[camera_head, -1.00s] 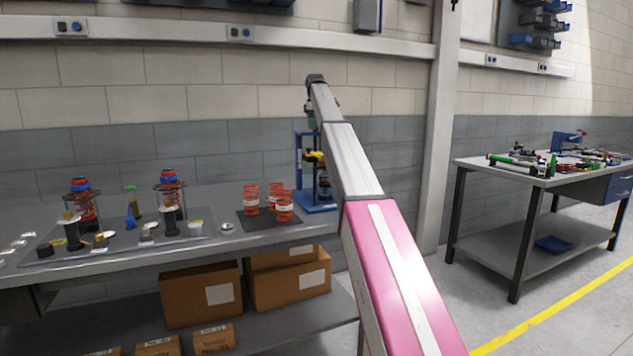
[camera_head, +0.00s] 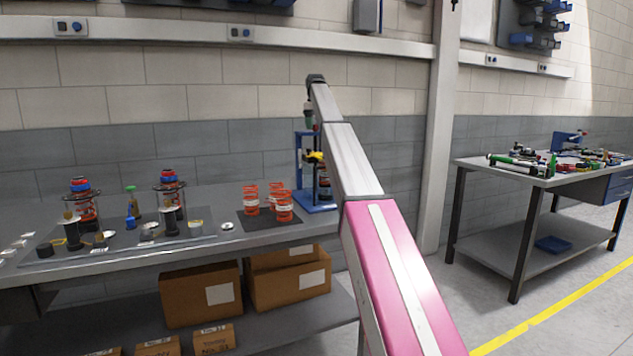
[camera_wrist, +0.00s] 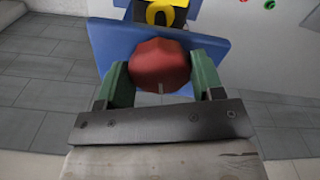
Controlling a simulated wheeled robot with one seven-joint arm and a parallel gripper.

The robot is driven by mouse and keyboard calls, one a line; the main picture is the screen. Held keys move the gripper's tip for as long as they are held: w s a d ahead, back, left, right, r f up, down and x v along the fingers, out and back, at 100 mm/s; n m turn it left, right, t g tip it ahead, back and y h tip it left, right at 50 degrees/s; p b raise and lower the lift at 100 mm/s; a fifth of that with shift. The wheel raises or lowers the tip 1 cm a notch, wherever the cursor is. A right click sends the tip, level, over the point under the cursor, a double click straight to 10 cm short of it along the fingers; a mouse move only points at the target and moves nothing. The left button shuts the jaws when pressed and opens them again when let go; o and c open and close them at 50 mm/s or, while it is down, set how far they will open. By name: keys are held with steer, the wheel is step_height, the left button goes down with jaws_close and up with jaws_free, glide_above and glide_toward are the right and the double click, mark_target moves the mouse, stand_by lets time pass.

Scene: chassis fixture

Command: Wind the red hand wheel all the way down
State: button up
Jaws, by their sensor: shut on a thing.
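The red hand wheel (camera_wrist: 160,66) is a faceted red knob on top of the blue press frame. In the wrist view the green fingers of my gripper (camera_wrist: 160,78) stand on either side of it and close on its sides. A pale mark shows on the wheel's near edge. The blue press (camera_head: 318,207) stands at the right end of the left bench in the head view, partly behind my arm. A yellow part (camera_wrist: 163,12) shows beyond the wheel. In the head view my gripper (camera_head: 311,122) is small above the press, and the wheel is mostly hidden there.
Orange springs (camera_head: 267,201) stand on a dark mat left of the press. Two spring and strut assemblies (camera_head: 171,190) stand farther left. Cardboard boxes (camera_head: 289,284) are on the lower shelf. A second bench (camera_head: 480,172) with tools stands at the right.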

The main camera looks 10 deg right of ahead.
steer(key=m, duration=1.9)
steer(key=shift+m, duration=0.3)
steer(key=o, duration=0.8)
